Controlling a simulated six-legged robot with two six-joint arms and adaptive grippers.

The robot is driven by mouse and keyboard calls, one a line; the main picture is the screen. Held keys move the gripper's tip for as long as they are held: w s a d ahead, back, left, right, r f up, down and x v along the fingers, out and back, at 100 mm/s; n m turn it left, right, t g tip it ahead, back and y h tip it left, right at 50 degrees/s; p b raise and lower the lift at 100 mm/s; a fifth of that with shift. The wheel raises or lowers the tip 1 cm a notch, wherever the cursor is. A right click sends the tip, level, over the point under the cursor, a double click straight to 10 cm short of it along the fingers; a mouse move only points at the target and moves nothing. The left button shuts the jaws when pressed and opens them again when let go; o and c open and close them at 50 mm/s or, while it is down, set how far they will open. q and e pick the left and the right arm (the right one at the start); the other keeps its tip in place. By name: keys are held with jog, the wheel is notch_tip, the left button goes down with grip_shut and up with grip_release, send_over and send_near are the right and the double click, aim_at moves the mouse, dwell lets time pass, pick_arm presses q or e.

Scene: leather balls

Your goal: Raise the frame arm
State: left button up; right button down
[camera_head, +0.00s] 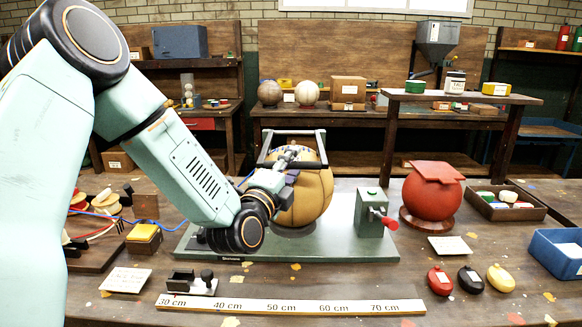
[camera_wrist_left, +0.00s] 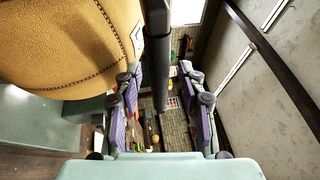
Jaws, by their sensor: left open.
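The frame arm (camera_head: 292,132) is a dark bar with side bars, over a tan leather ball (camera_head: 312,200) on a green base plate (camera_head: 330,246). In the left wrist view the dark bar (camera_wrist_left: 157,50) runs between my fingers, and the stitched tan ball (camera_wrist_left: 70,50) fills the upper left. My left gripper (camera_head: 290,152) is open at the upper front of the ball, close to the frame arm. Its purple-padded fingers (camera_wrist_left: 162,90) stand on either side of the bar. I cannot tell whether they touch it. My right gripper is out of view.
A green block with a red knob (camera_head: 371,212) stands on the plate's right end. A red ball (camera_head: 432,192) sits farther right, near a blue bin (camera_head: 557,252). A ruler (camera_head: 290,305) and several small pots lie in front. A raised shelf (camera_head: 455,96) stands behind at right.

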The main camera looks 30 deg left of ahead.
pick_arm(q)
jog(key=shift+w+d, duration=0.15)
jog(key=shift+c, duration=0.7)
jog(key=c, duration=0.4)
grip_shut()
